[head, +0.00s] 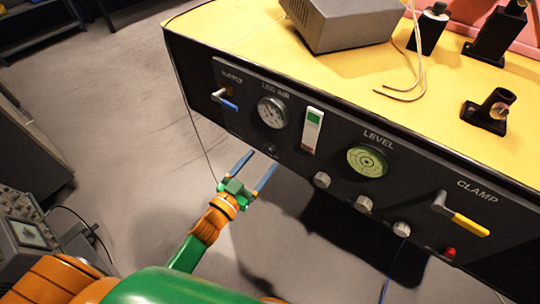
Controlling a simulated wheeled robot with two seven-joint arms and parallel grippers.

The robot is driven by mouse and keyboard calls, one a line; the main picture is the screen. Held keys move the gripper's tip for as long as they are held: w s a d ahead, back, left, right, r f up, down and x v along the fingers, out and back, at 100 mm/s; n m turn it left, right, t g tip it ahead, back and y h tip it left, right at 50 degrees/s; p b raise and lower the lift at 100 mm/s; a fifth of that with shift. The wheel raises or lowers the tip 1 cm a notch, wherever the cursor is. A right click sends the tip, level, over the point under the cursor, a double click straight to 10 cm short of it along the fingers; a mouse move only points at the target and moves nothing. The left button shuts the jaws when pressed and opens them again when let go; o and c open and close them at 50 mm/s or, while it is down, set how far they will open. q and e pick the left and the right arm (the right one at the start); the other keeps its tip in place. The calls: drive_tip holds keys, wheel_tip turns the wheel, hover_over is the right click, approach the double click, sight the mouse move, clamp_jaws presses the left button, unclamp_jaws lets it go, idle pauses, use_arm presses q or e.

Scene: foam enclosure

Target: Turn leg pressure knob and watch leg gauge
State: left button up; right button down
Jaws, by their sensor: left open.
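The round white leg gauge (272,112), under the label "LEG AIR", is on the left part of the black front panel (245,100). Its needle is too small to read. No knob is clearly labelled as leg pressure; a small dark shape below the gauge is unclear, close to my fingertips. Several silver knobs sit lower along the panel, the nearest (322,180) right of my gripper. My left gripper (261,160) is open and empty, its two blue fingers pointing up toward the panel below the leg gauge. I cannot tell whether they touch it. My right gripper is not in view.
The panel also bears a supply lever (225,99), a green-and-white switch (312,130), a green level dial (367,161), a yellow clamp lever (465,222) and a red button (449,253). A grey box (345,25) stands on the yellow top.

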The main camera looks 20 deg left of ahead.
sight(268, 153)
use_arm(q)
drive_tip(key=x, duration=0.4)
drive_tip(key=shift+w, duration=0.15)
drive_tip(key=shift+c, duration=0.3)
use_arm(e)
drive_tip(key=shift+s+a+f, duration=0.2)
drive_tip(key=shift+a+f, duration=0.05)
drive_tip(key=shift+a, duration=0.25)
use_arm(q)
clamp_jaws()
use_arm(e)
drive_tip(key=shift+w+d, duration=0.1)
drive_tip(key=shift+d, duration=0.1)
